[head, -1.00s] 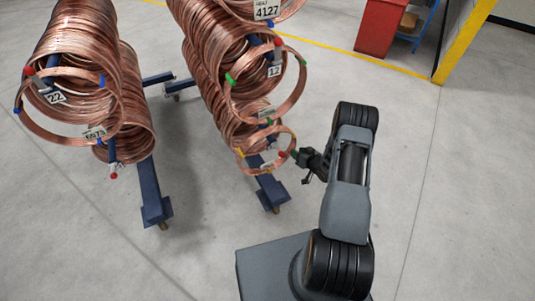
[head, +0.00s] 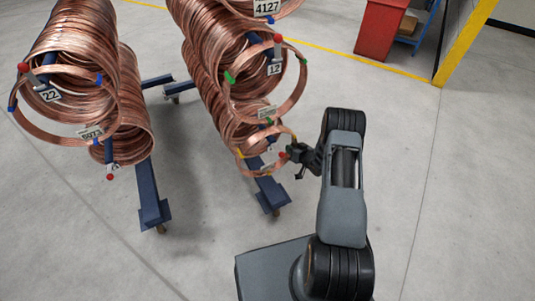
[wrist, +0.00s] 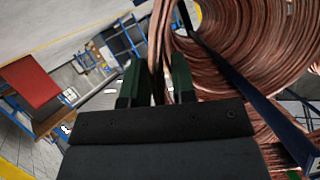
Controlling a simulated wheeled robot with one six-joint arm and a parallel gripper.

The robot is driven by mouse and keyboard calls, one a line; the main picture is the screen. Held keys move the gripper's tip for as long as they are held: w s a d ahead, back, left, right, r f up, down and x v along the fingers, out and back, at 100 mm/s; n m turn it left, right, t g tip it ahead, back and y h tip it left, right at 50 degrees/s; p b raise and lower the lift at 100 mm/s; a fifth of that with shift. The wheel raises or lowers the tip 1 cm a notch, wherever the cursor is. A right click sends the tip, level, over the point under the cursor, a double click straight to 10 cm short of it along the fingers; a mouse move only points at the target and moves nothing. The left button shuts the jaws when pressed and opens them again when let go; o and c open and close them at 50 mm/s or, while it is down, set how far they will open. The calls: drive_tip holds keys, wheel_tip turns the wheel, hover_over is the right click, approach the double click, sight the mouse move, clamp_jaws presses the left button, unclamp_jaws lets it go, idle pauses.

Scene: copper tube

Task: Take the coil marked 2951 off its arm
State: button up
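No tag reading 2951 is legible in either view. A small copper coil (head: 243,163) with yellow and green ties hangs on the lowest front arm of the right-hand rack. My gripper (head: 289,151) is at this coil's right edge in the head view. In the wrist view its two dark green fingers (wrist: 156,84) stand apart, with copper strands (wrist: 156,50) passing up between them. Gaps seem to show beside the strands, so the fingers look open around them. Where the fingers meet the coil is partly hidden.
The left rack holds coils (head: 70,50), one arm marked 22. A blue rack foot (head: 270,195) stands below. Floor to the right is clear; a red cabinet (head: 382,30) stands far back.

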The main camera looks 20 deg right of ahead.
clamp_jaws()
drive_tip(key=shift+r, duration=0.15)
idle(0.4)
